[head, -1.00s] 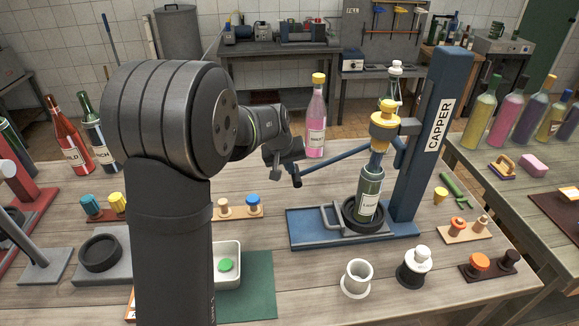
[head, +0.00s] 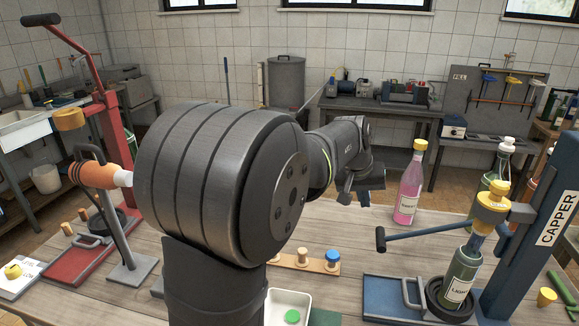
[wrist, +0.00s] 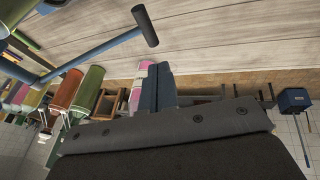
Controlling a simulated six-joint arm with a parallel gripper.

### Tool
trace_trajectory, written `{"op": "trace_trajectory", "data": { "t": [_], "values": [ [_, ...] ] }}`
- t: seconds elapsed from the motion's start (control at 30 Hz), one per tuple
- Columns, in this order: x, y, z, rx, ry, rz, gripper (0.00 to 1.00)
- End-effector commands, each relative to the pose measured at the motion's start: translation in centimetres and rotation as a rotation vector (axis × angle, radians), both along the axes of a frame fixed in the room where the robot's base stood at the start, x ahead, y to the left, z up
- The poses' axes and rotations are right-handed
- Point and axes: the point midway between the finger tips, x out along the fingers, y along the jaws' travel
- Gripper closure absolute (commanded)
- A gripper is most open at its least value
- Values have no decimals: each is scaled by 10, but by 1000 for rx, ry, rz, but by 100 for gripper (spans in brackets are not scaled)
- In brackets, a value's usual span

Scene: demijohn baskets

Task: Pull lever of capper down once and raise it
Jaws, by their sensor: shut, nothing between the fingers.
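The blue capper (head: 545,225) stands at the right of the bench, with a yellow head (head: 491,203). Its blue lever (head: 430,235) points left and slightly down, ending in a black grip (head: 380,240). A green bottle labelled LIGHT (head: 460,278) stands upright in the black ring, under the head; its mouth is hard to make out. My gripper (head: 354,198) is shut and empty, above and left of the grip in the head view, apart from it. In the wrist view the shut fingers (wrist: 158,88) show below the lever's grip (wrist: 146,26).
A pink bottle (head: 410,190) stands behind the lever, near my gripper. A wooden stand with pegs (head: 303,262) and a white tray (head: 288,305) lie left of the capper. A red lever machine (head: 90,95) is at left.

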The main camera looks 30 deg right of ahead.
Motion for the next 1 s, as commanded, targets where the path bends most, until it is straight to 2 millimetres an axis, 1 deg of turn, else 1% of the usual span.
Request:
{"op": "trace_trajectory", "data": {
  "t": [0.23, 0.37, 0.47, 0.8, 0.9, 1.0],
  "values": [
    [0, 0, 0, 0, 0, 0, 100],
    [0, -3, -7, 0, 0, 0, 100],
    [1, -8, -19, 1, 2, 0, 100],
    [2, -34, -81, 3, 3, 0, 100],
    [3, -41, -97, 2, 2, 0, 100],
    [-5, -47, -106, 2, 0, -2, 100]
  ]
}}
